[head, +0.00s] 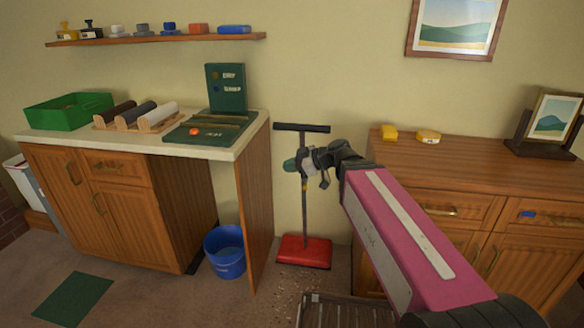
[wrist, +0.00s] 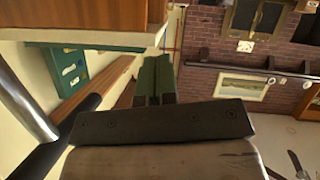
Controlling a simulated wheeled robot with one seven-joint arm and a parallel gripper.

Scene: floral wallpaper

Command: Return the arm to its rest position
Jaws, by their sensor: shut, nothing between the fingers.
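My arm reaches in from the lower right of the head view, with a pink link running up and to the left. My gripper (head: 290,165) is at its end, with green fingertips pointing left. In the wrist view the two green fingers (wrist: 155,78) lie side by side, closed, with nothing seen between them. In the head view the gripper overlaps the upright pole of a red-based floor tool (head: 305,252); I cannot tell whether they touch. The right end of the desk (head: 255,140) is left of the gripper.
On the desk are a green bin (head: 70,112), a roll rack (head: 135,116) and a green board (head: 208,128). A blue bucket (head: 225,251) stands below. A wooden cabinet (head: 480,172) is at right. A dark slatted crate (head: 345,312) and crumbs lie on the floor.

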